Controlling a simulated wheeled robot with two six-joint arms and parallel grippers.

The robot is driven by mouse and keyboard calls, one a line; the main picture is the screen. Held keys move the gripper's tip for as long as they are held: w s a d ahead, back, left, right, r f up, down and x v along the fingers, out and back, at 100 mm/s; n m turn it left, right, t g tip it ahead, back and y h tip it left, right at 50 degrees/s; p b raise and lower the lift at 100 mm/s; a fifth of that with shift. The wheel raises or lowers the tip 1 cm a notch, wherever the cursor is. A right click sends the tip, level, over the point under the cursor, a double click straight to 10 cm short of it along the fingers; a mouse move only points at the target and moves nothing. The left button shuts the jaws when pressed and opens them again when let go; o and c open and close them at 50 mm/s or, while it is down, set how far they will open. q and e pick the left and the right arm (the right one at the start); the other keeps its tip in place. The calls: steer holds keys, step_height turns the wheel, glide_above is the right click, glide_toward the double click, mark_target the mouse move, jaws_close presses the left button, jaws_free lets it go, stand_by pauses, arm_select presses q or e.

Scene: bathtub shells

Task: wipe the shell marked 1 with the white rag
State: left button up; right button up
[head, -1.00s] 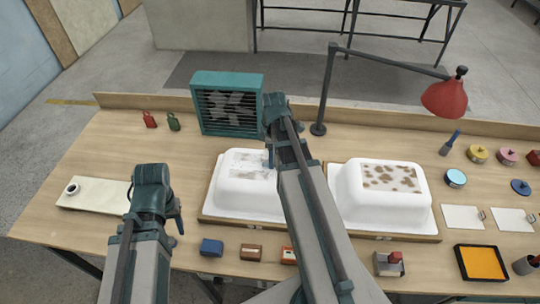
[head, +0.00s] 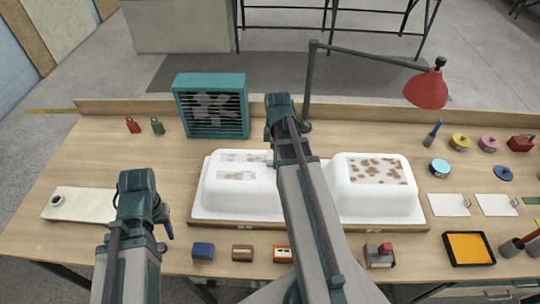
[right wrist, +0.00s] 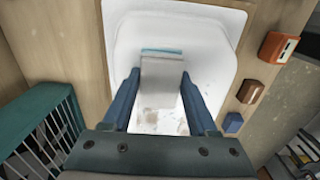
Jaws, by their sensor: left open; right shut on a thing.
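Two white bathtub shells lie upturned on a wooden board: the left shell (head: 238,195) with a patch of faint brown-grey marks, and the right shell (head: 378,195) with dark brown spots. Their markings are too small to read. My right gripper (right wrist: 161,90) is shut on the white rag (right wrist: 162,72), over the left shell, which also shows in the right wrist view (right wrist: 215,45). Brown smears show just below the rag there. In the head view my right arm hides most of this gripper and the rag. My left gripper (head: 165,232) is open and empty, left of the board.
A teal fan (head: 212,106) stands behind the left shell. A red lamp (head: 427,90) reaches over the back right. Small blocks, including a blue one (head: 203,250), sit along the front edge. A cream slab (head: 85,204) lies at left. Tins and an orange tray (head: 468,248) crowd the right.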

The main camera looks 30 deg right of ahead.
steer(key=shift+s+d, duration=0.15)
steer(key=shift+d, duration=0.1)
steer(key=shift+r, duration=0.15)
step_height(320, 180, up, 6)
steer(key=p, duration=0.6)
step_height(320, 180, up, 3)
steer(key=p, duration=0.3)
stand_by(0.3)
steer(key=shift+a, duration=0.1)
stand_by(0.5)
